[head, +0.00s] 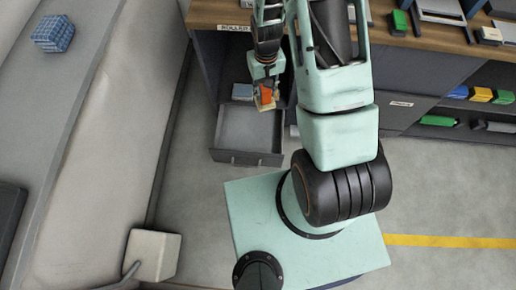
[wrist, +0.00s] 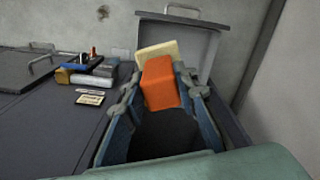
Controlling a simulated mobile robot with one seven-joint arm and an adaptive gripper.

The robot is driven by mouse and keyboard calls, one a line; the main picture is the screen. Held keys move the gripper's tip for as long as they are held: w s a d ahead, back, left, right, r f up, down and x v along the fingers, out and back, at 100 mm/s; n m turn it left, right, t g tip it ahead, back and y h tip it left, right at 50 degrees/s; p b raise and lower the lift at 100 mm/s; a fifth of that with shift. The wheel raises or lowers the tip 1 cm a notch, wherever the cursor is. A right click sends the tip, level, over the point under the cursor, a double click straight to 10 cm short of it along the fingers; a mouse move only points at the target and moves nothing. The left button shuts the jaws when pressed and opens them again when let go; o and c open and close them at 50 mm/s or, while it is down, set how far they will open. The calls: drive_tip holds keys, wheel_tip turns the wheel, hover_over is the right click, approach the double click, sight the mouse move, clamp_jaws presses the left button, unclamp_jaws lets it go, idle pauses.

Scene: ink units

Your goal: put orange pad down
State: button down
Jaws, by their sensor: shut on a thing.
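The orange pad (head: 266,95) is between the fingers of my gripper (head: 266,101), held up in the head view over the far side of an open grey drawer. In the wrist view the orange pad (wrist: 160,85) sits between both fingers of my gripper (wrist: 160,92), with its orange face toward the camera. A cream-coloured slab (wrist: 157,52) shows right behind the pad; I cannot tell whether it is part of it. The gripper is shut on the pad. The open drawer (head: 247,157) looks empty where its floor shows.
A wooden-topped counter (head: 425,42) runs along the back, with a green item (head: 398,22) on it. Shelves at right hold yellow (head: 480,94) and green (head: 438,120) items. A blue checked block (head: 53,34) lies on the left ledge. A pale box (head: 152,254) stands at lower left.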

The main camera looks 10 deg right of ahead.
drive_tip(key=shift+w+a+f+n+b, duration=0.1)
drive_tip(key=shift+w+f+n+b, duration=0.6)
drive_tip(key=shift+f+b, duration=6.25)
drive_tip(key=shift+w+a+f+n+b, duration=0.1)
drive_tip(key=shift+w+f+n+b, duration=0.5)
drive_tip(key=shift+f+b, duration=6.3)
drive_tip(key=shift+w+a+f+n+b, duration=0.1)
drive_tip(key=shift+w+f+n+b, duration=0.6)
drive_tip(key=shift+f, duration=12.6)
drive_tip(key=shift+s, duration=0.25)
drive_tip(key=shift+f, duration=0.2)
drive_tip(key=c, duration=1.9)
unclamp_jaws()
drive_tip(key=shift+c, duration=0.2)
drive_tip(key=o, duration=0.4)
drive_tip(key=shift+r, duration=0.1)
